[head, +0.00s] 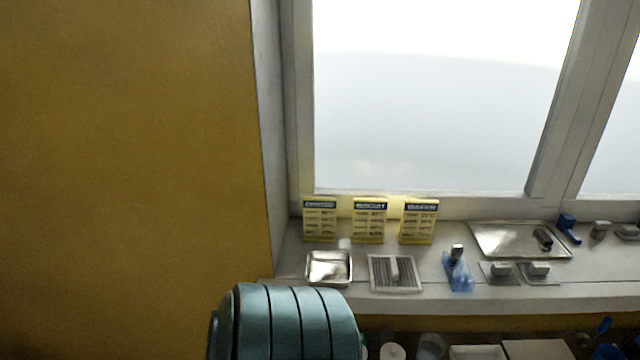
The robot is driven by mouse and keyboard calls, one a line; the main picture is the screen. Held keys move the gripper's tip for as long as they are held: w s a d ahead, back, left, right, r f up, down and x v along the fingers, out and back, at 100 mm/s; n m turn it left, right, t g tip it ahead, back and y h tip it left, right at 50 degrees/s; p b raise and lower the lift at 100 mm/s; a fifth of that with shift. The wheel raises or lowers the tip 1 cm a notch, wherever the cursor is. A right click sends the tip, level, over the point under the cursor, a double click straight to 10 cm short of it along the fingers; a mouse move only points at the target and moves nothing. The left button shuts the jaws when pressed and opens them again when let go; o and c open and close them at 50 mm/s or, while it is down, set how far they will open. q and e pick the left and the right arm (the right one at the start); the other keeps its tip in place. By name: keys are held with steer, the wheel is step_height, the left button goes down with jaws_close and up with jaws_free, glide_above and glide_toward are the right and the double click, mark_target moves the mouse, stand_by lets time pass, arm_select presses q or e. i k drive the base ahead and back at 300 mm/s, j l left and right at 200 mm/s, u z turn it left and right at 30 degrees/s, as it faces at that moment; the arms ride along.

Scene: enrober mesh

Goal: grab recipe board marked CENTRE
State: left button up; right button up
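Three yellow recipe boards stand upright in a row on the window sill, against the bottom of the window frame: a left board (320,220), a middle board (369,220) and a right board (418,221). Each has a dark blue heading strip with pale letters and rows of small print below. The headings are too small and blurred to read surely, so I cannot tell which is marked CENTRE. Neither of my grippers is in view.
On the sill (435,303) lie a small metal tray (329,268), a ribbed grille (380,274), a blue item (458,272) and a large shiny tray (497,237). A teal ribbed rounded body (285,322) rises at the bottom. Containers crowd the dark area below the sill.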

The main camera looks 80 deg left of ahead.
mark_target(319, 213)
steer(key=u, duration=2.15)
